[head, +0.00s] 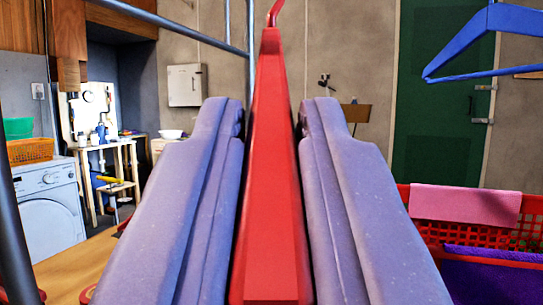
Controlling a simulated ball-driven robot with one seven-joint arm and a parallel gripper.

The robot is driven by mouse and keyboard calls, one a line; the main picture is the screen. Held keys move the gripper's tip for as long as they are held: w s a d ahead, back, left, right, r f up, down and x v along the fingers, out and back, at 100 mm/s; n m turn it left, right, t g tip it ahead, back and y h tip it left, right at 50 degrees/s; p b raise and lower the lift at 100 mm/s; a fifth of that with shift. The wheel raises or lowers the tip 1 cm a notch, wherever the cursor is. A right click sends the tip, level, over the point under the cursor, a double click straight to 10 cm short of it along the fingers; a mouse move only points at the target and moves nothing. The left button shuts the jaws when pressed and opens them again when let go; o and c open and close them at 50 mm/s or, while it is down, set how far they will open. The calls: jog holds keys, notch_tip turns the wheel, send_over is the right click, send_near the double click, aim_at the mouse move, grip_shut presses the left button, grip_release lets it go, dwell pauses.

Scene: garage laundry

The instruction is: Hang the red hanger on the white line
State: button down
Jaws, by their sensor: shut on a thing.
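The red hanger (272,200) stands edge-on between the two purple fingers of my gripper (271,130), in the middle of the view. My gripper is shut on it. The hanger's thin red hook rises from its top and leaves the view at the upper edge. I cannot make out the white line in this view. The hanger's lower part is cut off by the bottom edge.
A blue hanger (490,45) hangs at the upper right before a green door (440,130). A red crate (422,205) with pink and purple cloths stands at the lower right. A grey-blue metal frame (253,60) rises behind my gripper. A washing machine (50,210) stands at left.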

jog(key=shift+f, duration=0.1)
jog(key=c, duration=1)
grip_release()
jog(key=p+v, duration=0.1)
jog(key=v, duration=0.7)
